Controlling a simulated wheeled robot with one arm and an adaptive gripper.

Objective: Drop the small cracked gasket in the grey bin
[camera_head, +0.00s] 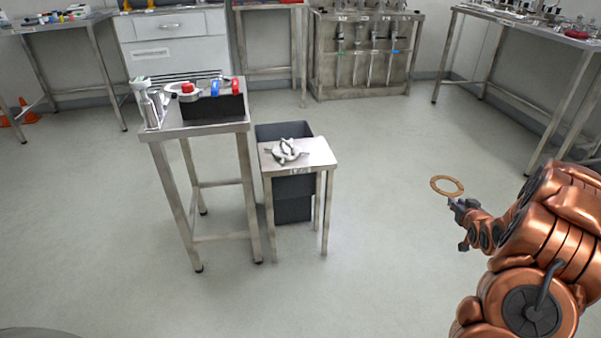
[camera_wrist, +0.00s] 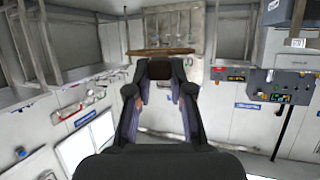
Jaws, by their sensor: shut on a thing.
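The gasket (camera_head: 447,180) is a thin copper-brown ring, held out at the tip of my gripper (camera_head: 454,202) above open floor on the right. In the wrist view the gasket (camera_wrist: 160,51) shows nearly edge-on, as a thin brown band beyond the fingertips. My gripper (camera_wrist: 160,68) is shut on it. No crack can be made out at this size. A dark grey bin (camera_head: 293,209) stands on the floor left of my gripper, well apart from it. A small steel table in front partly hides the bin.
The small steel table (camera_head: 318,156) carries a silver clamp-like part (camera_head: 288,150). A taller steel table (camera_head: 186,132) beside it holds a microscope-like device (camera_head: 148,100) and red and blue parts. Benches line the back and right. The floor (camera_head: 385,200) between gripper and bin is clear.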

